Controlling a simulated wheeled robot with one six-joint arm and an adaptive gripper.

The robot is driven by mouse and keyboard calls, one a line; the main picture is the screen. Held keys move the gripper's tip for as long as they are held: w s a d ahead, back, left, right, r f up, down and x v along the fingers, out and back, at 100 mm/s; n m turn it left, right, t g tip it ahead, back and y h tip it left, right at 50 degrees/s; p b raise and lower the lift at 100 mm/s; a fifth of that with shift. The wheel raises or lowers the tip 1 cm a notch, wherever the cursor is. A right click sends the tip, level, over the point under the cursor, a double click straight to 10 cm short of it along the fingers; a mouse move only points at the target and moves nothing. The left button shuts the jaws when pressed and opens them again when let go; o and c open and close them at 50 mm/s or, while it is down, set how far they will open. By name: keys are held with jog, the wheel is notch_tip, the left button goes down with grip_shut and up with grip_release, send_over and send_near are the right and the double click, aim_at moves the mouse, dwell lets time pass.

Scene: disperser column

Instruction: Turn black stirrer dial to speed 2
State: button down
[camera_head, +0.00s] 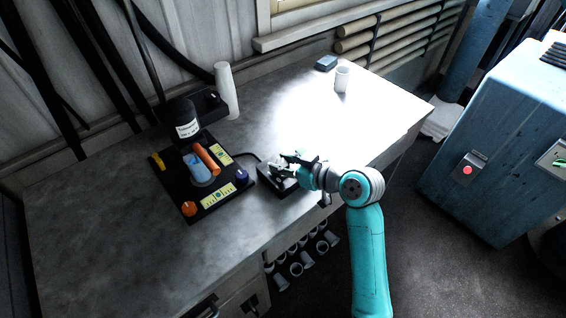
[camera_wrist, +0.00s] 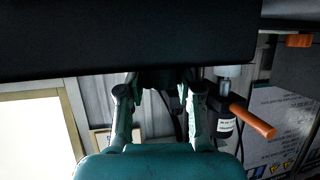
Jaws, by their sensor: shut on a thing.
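A small black control box (camera_head: 267,182) lies on the grey bench, just right of the larger black board. My gripper (camera_head: 285,163) is low over this box, its fingers reaching to the left. In the wrist view, the box's dark face (camera_wrist: 120,40) fills the top of the picture. A black dial (camera_wrist: 160,79) stands out from that face between the two fingertips of my gripper (camera_wrist: 157,88). The fingers are shut on the dial. The dial's markings and pointer are hidden, so its setting cannot be told.
The black board (camera_head: 187,190) holds an orange cylinder (camera_head: 207,158), a blue vessel (camera_head: 198,168), an orange knob (camera_head: 190,208) and a purple knob (camera_head: 242,176). A dark labelled bottle (camera_head: 186,122) stands behind. A white cup (camera_head: 342,79) is at the back. The bench middle is clear.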

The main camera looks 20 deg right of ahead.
aim_at(283, 163)
jog(key=n+g+y, duration=0.4)
jog(key=n, duration=0.1)
jog(key=shift+w+d+n+y, duration=0.1)
jog(key=shift+d+n+y, duration=0.05)
jog(key=shift+n+y, duration=0.2)
jog(key=shift+f+n+g+y, duration=0.1)
jog(key=shift+n+g+y, duration=0.4)
jog(key=shift+n+g, duration=0.75)
jog(key=shift+n+g+y, duration=0.45)
jog(key=shift+n+g, duration=0.55)
jog(key=shift+g, duration=0.45)
jog(key=c, duration=0.7)
grip_release()
jog(key=shift+c, duration=0.2)
notch_tip(283, 163, up, 10)
